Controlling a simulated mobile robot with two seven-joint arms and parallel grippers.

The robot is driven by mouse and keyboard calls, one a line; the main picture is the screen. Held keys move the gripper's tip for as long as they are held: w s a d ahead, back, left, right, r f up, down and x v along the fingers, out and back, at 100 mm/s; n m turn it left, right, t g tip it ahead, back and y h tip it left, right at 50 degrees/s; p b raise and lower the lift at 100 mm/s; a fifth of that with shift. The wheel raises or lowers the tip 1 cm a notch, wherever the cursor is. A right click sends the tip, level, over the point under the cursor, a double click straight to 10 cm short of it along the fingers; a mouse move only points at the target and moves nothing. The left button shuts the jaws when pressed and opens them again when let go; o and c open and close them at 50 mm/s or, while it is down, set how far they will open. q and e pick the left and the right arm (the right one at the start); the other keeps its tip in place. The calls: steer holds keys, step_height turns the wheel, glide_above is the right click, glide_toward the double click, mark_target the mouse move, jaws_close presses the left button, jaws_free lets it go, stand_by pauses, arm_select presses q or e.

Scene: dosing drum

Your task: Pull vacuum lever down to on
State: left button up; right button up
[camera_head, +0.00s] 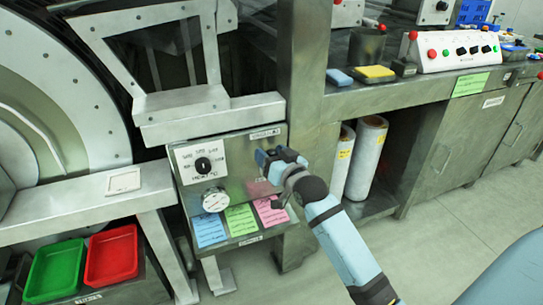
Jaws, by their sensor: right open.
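A metal control panel (237,152) is mounted under the grey hopper frame beside the large drum. It carries a white dial plate with a black knob (203,165) and a round white gauge (215,200). My right gripper (273,178) is open at the panel's right side, its arm reaching in from the lower right. A small blue part shows at its upper tip; I cannot tell whether it belongs to the gripper or to the lever. The vacuum lever is not clearly visible, and the gripper covers part of the panel there. My left gripper is not in view.
Blue (209,230), green (241,220) and pink (270,212) notes sit below the gauge. Green (57,268) and red (111,256) trays are lower left. A metal post (304,80) and white rolls (367,158) stand right of the panel. The floor at right is clear.

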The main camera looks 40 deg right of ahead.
jaws_close()
